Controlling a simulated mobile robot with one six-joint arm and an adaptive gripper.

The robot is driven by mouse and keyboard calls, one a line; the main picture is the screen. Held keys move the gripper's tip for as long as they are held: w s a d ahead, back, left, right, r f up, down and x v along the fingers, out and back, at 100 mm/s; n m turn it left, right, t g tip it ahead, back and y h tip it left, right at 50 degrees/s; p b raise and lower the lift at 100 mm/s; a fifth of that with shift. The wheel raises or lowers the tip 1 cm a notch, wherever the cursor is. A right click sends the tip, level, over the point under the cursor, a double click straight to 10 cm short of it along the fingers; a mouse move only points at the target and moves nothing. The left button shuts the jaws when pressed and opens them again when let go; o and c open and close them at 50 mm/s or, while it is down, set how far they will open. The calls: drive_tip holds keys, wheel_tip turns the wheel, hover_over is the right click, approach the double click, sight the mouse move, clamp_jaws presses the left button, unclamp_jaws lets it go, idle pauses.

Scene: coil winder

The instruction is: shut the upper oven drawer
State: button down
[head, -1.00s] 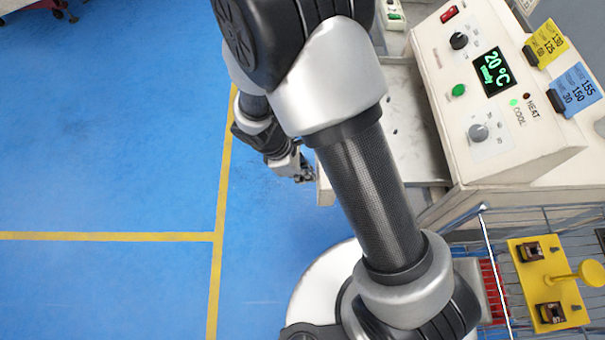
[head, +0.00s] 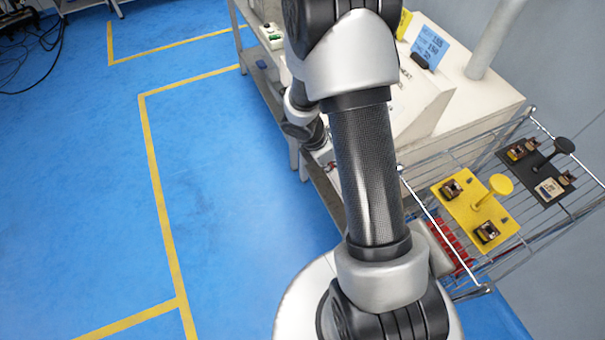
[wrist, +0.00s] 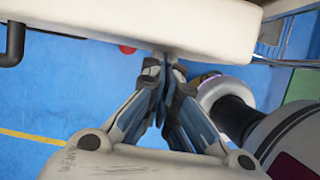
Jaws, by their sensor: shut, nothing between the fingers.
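The cream oven (head: 470,95) stands behind my arm in the head view, and its drawers are mostly hidden by the arm. In the wrist view a cream panel (wrist: 150,22), which looks like a drawer front, crosses the top, with a black handle (wrist: 14,45) at its left. My gripper (wrist: 164,62) is shut and empty, its fingertips at the panel's lower edge, touching it or very close. How far the upper drawer is out cannot be seen. In the head view the fingertips are hidden behind my forearm.
A wire rack (head: 470,262) on the right holds a yellow fixture (head: 460,205) and a black fixture (head: 530,165). A bench (head: 262,82) stands behind the arm. A small red round thing (wrist: 127,49) shows below the panel. Blue floor (head: 220,200) on the left is clear.

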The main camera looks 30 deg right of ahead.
drive_tip(key=shift+d, duration=2.6)
drive_tip(key=shift+a, duration=0.3)
drive_tip(key=a+r+p, duration=0.5)
drive_tip(key=a+r, duration=0.2)
drive_tip(key=r, duration=0.2)
drive_tip(key=shift+a+r, duration=0.15)
drive_tip(key=shift+w, duration=0.1)
